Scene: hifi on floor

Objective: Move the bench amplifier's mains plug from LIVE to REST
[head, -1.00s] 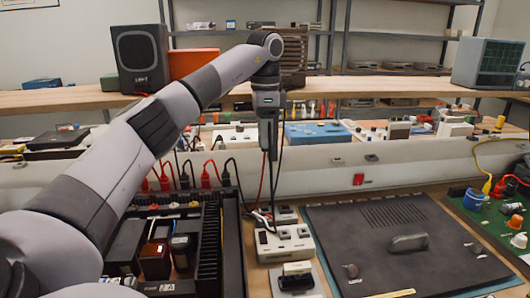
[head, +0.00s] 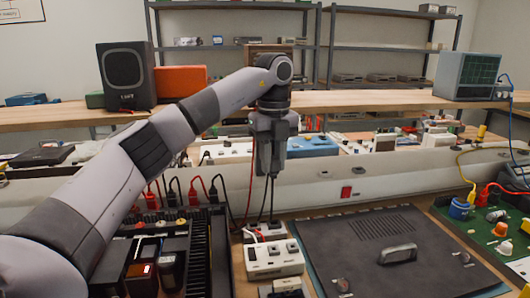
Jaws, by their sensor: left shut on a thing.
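My left gripper (head: 269,170) points down above the white socket blocks and is shut, with dark leads hanging just below its fingers. It appears to hold a mains plug, whose body is mostly hidden between the fingers. A front white socket block (head: 274,259) and a smaller one behind it (head: 266,231) stand below, clear of the fingertips. I cannot read LIVE or REST on them. A black finned unit (head: 207,250), perhaps the bench amplifier, stands to their left, partly behind my left arm. My right gripper is not in view.
A dark flat panel with a handle (head: 398,253) lies right of the blocks. A pale rail with a red switch (head: 346,192) runs behind. Red and black leads (head: 194,190) stand along the left unit's back. A green board (head: 490,235) with cables is at far right.

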